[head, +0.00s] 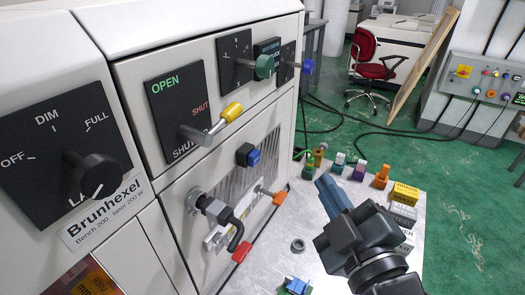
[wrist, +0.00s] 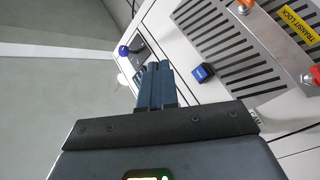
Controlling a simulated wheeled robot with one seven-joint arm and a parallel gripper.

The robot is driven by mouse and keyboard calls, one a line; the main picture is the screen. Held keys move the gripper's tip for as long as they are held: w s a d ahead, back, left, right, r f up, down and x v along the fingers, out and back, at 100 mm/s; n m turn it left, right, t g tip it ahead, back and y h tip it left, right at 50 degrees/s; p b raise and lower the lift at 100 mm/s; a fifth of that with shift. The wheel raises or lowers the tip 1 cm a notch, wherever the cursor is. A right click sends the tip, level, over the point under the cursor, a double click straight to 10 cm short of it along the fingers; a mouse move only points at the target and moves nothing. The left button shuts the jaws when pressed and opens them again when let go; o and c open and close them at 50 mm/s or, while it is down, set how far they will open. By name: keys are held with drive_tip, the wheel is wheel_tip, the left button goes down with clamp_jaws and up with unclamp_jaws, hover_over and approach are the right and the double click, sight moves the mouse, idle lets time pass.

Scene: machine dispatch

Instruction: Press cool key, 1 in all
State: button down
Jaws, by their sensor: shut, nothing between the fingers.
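A blue square key (head: 252,157) in a dark housing sits on the front panel of the grey machine, beside a slotted grille. It also shows in the wrist view (wrist: 202,73), right of my fingertips. I cannot read a label on it, so I cannot tell for certain that it is the cool key. My gripper (head: 326,183) is shut and empty, in front of the panel and to the right of the blue key in the head view. Its fingers (wrist: 154,68) are together in the wrist view and apart from the key.
The machine carries a black lamp dial (head: 95,176), a yellow-tipped shutter lever (head: 230,112), a green knob (head: 264,66) and a blue-tipped knob (head: 307,66). A light bench (head: 320,240) holds several small coloured parts.

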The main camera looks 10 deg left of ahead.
sight(254, 158)
drive_tip(key=w+a+b, duration=0.1)
drive_tip(key=w+a, duration=0.2)
drive_tip(key=a, duration=0.5)
drive_tip(key=shift+a, duration=0.15)
idle(0.4)
drive_tip(key=shift+a, duration=0.2)
idle(1.8)
drive_tip(key=shift+w+a, duration=0.1)
drive_tip(key=shift+a, duration=0.1)
drive_tip(key=shift+w+a, duration=0.15)
drive_tip(key=shift+a, duration=0.35)
idle(0.8)
idle(0.3)
drive_tip(key=shift+s+d+p, duration=0.3)
drive_tip(key=shift+d+p, duration=0.1)
drive_tip(key=shift+d, duration=0.5)
